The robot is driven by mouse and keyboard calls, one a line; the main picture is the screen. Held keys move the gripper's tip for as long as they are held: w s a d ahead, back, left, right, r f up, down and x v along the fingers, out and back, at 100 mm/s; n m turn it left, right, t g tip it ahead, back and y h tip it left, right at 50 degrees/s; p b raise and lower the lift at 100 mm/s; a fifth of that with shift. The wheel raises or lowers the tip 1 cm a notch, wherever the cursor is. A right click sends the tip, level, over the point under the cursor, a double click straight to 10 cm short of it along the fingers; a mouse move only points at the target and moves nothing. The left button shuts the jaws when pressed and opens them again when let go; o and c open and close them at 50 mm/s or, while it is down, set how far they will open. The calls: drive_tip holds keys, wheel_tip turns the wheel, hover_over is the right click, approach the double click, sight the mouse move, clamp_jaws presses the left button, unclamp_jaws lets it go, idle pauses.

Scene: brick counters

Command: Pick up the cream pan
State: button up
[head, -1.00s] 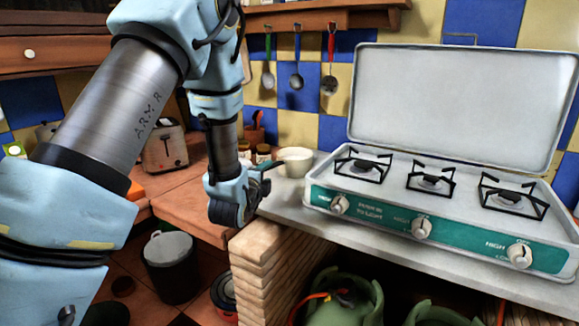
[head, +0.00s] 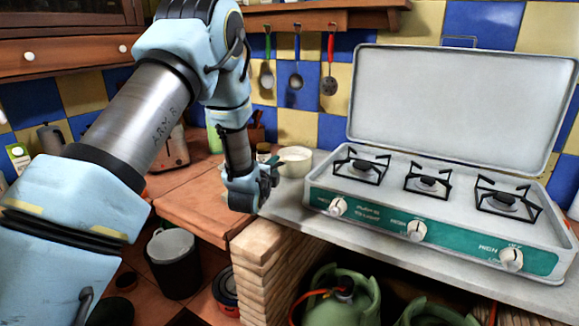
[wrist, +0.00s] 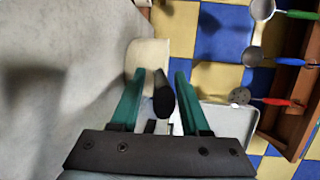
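The cream pan (head: 295,158) stands on the grey counter, left of the stove. In the wrist view its cream body (wrist: 148,55) lies just beyond the fingertips, and its dark handle (wrist: 163,95) points back between the two green fingers. My gripper (head: 274,168) is left of the pan at about its height, partly covering it in the head view. In the wrist view my gripper (wrist: 156,82) is open, with clear gaps on both sides of the handle.
A white camping stove (head: 430,190) with a raised lid stands close to the right of the pan. Utensils (head: 296,70) hang on the tiled wall behind. A toaster (head: 172,152) and small jars stand to the left. A brick pillar (head: 265,270) is below my gripper.

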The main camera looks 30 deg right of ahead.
clamp_jaws()
idle(1.2)
